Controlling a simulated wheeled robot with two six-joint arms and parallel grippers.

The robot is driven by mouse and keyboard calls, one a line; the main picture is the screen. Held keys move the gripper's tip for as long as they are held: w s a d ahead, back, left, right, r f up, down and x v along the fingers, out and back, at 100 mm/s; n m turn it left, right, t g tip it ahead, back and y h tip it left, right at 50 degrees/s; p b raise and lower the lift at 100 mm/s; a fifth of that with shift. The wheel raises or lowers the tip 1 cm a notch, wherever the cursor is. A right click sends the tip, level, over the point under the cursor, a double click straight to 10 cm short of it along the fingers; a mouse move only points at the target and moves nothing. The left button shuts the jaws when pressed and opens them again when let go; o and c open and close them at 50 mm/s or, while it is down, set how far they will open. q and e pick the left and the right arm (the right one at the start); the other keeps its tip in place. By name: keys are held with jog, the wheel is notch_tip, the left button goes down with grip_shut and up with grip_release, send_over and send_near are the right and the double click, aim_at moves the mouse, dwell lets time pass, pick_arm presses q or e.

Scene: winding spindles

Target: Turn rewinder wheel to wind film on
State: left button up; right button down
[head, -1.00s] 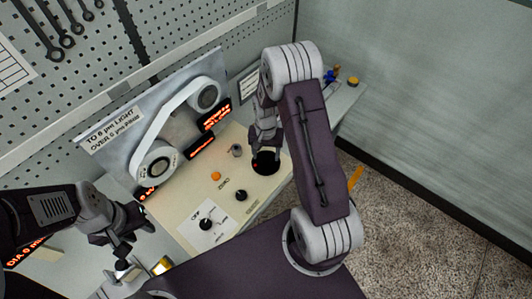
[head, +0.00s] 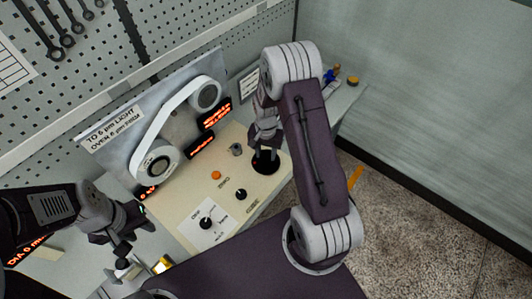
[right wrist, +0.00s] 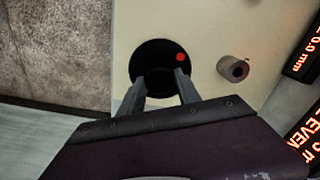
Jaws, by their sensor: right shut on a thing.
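The rewinder wheel is a round black disc (head: 266,167) on the cream panel's far right part; the right wrist view shows it with a red dot (right wrist: 180,57) near its rim. My right gripper (head: 264,156) points down at the wheel; its two fingers (right wrist: 160,78) stand apart over the disc, shut on the wheel, though the exact contact is hard to see. White film (head: 177,113) runs between an upper roll (head: 205,94) and a lower roll (head: 157,162) on the upright plate. My left gripper (head: 124,251) hangs at the lower left, away from the wheel; its jaw opening is unclear.
The cream panel (head: 190,205) carries a grey post (head: 237,150), an orange button (head: 216,175), a black knob (head: 241,194) and a rotary switch (head: 206,223). Red-lit displays (head: 200,145) sit beside the rolls. A pegboard (head: 190,35) stands behind; open floor (head: 430,220) lies right.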

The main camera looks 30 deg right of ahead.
aim_at(266, 155)
jog(key=m, duration=1.2)
jog(key=shift+m+p, duration=0.3)
jog(key=shift+m, duration=1.5)
jog(key=shift+m, duration=0.3)
jog(key=c, duration=0.9)
grip_release()
jog(key=shift+o, duration=0.2)
notch_tip(266, 155, up, 9)
jog(key=b, duration=0.1)
